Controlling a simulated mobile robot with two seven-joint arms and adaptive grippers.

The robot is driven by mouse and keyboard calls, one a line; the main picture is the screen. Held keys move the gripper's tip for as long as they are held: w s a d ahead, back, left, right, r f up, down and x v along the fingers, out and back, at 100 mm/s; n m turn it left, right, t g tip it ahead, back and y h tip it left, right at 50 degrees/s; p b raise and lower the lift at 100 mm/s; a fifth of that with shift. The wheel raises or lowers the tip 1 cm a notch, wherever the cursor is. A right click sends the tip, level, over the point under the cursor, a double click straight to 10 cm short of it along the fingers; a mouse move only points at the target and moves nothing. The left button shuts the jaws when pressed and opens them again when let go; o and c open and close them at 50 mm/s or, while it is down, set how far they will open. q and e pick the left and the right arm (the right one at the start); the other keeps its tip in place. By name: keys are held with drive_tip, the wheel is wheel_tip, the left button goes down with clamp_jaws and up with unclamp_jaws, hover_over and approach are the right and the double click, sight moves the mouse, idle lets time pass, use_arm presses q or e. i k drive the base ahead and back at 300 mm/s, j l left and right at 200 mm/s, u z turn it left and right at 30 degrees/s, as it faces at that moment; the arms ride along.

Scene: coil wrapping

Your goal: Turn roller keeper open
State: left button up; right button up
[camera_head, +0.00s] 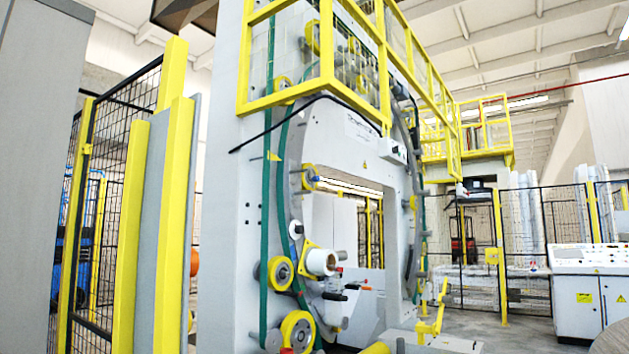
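The grey coil wrapping machine (225,200) stands in the middle of the view. On the lower left of its ring, a white roll (321,262) sits on a yellow bracket (304,259). A yellow-rimmed roller (279,273) is just left of it, and a larger yellow roller (297,330) is below. Small black handles (334,296) stick out to the right under the white roll. I cannot tell which part is the roller keeper, or whether it is open or closed. Neither of my grippers is in view.
Yellow posts (130,235) and black mesh fencing stand at the left. A yellow lever-like part (435,310) rises at the machine's lower right. A white control console (590,285) stands at the far right. Some grey floor (510,330) is clear before it.

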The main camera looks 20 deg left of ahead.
sight(313, 179)
drive_tip(key=i+l+z, duration=0.35)
drive_tip(key=i, duration=0.5)
drive_tip(key=i+z, duration=0.4)
drive_tip(key=i, duration=0.45)
drive_tip(key=i+u, duration=0.25)
drive_tip(key=i, duration=0.15)
drive_tip(key=i+l+u, duration=0.25)
drive_tip(key=i, duration=0.15)
drive_tip(key=i+l+u, duration=0.2)
drive_tip(key=i, duration=0.2)
drive_tip(key=i+l+u, duration=0.15)
drive_tip(key=u, duration=0.2)
drive_tip(key=i+l+u, duration=0.2)
drive_tip(key=u, duration=0.15)
drive_tip(key=i+l+u, duration=0.25)
drive_tip(key=u, duration=0.15)
